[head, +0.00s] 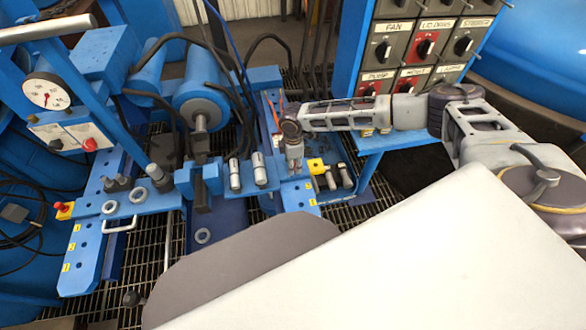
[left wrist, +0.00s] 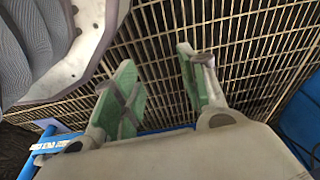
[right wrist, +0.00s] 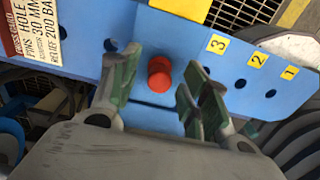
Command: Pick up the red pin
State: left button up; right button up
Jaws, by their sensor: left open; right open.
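The red pin (right wrist: 159,74) shows in the right wrist view as a short red cylinder on a blue plate (right wrist: 174,40) with a row of holes. My right gripper (right wrist: 156,88) is open, with one finger on each side of the pin; I see gaps between the fingers and the pin. In the head view my right gripper (head: 294,163) points down over the right blue rail, and I cannot make out the pin there. My left gripper (left wrist: 160,92) is open and empty above a metal grating in the left wrist view; it is not seen in the head view.
Yellow labels 3, 2 and 1 (right wrist: 257,61) mark holes beside the pin. In the head view, grey cylinders (head: 235,175) and a yellow block (head: 317,166) stand near my right gripper. A switch panel (head: 416,50) rises behind my right arm.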

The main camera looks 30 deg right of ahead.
grip_shut()
dwell(0.3)
dwell(0.3)
jog(key=shift+r, duration=0.75)
pick_arm(q)
notch_tip(320, 180, down, 5)
jog(key=s+a+p, duration=0.2)
jog(key=shift+s+a+f, duration=0.15)
jog(key=shift+s+a, duration=0.15)
jog(key=shift+s, duration=0.05)
pick_arm(e)
notch_tip(320, 180, up, 9)
jog(key=shift+f, duration=0.2)
